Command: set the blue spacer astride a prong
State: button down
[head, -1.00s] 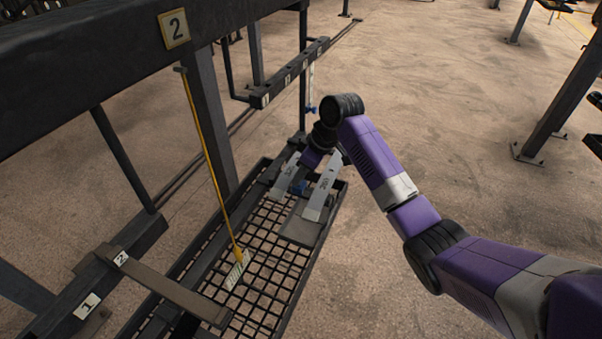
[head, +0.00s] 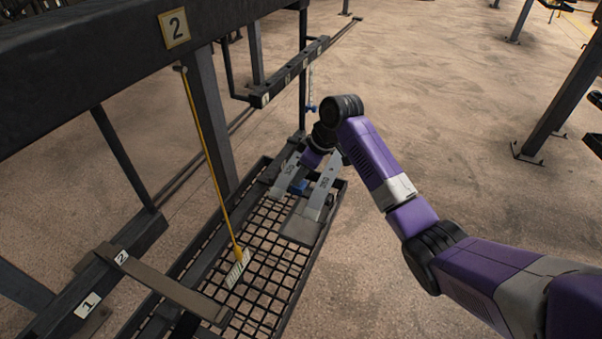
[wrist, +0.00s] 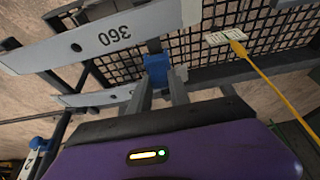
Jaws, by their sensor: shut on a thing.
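The blue spacer (wrist: 157,70) is between the two fingers of my gripper (wrist: 160,88) in the wrist view, and the fingers are shut on it. In the head view the blue spacer (head: 298,187) shows small, low over the mesh tray, partly hidden by my wrist. Grey plates lie on either side of it: the right one (head: 325,184) and the left one (head: 284,180). In the wrist view the nearer plate (wrist: 60,50) reads 360.
The black mesh tray (head: 262,291) lies below my gripper. A yellow rod (head: 208,150) with a striped tag (head: 238,268) hangs left of it. A dark numbered rail (head: 290,75) is behind. A dark beam (head: 100,65) crosses the upper left. Open floor lies at right.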

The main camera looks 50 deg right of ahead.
jog(key=shift+f, duration=0.55)
jog(key=c, duration=1.1)
grip_release()
jog(key=shift+c, duration=0.2)
jog(key=b+v, duration=0.1)
jog(key=v, duration=0.6)
jog(key=shift+s+r+b, duration=0.15)
jog(key=shift+r+b, duration=0.2)
